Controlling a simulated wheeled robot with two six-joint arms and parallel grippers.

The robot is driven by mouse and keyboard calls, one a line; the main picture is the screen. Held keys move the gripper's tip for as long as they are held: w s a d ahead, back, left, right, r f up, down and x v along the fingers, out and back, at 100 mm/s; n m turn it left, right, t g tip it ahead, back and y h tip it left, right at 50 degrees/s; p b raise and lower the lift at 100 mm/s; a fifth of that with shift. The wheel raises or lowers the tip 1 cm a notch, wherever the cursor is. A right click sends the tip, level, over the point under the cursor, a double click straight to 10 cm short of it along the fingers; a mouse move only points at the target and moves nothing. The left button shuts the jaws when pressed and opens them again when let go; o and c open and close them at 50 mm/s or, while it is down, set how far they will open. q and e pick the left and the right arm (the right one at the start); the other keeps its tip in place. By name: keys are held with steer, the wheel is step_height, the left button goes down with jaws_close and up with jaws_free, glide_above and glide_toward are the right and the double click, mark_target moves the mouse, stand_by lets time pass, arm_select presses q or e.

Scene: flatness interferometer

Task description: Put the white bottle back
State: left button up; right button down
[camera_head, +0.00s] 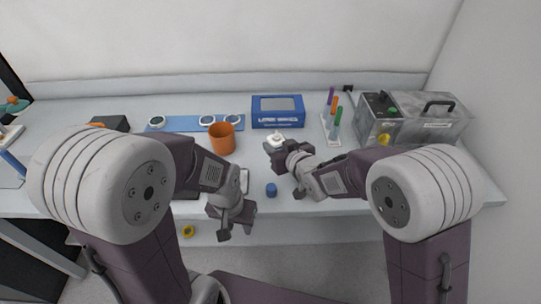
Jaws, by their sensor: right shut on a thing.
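The white bottle (277,137) shows as a small white shape at the tip of my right gripper (275,147), near the middle of the bench. My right gripper is shut on it; the fingers and wrist hide much of it, and I cannot tell whether it touches the bench. My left gripper (235,230) hangs at the bench's front edge, pointing down, with its fingers apart and nothing seen between them.
A small blue cylinder (271,190) stands near the front edge. An orange cup (222,138), a blue box (278,111), a rack of coloured tubes (332,126) and a grey metal case (428,127) stand behind. A blue mat (184,123) holds several round pieces.

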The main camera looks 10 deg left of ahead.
steer(key=x, duration=0.3)
steer(key=shift+a+f, duration=0.4)
steer(key=shift+w+f, duration=0.1)
steer(key=shift+f, duration=1.9)
steer(key=shift+f+b, duration=0.1)
steer(key=shift+b, duration=0.3)
steer(key=c, duration=0.8)
jaws_free()
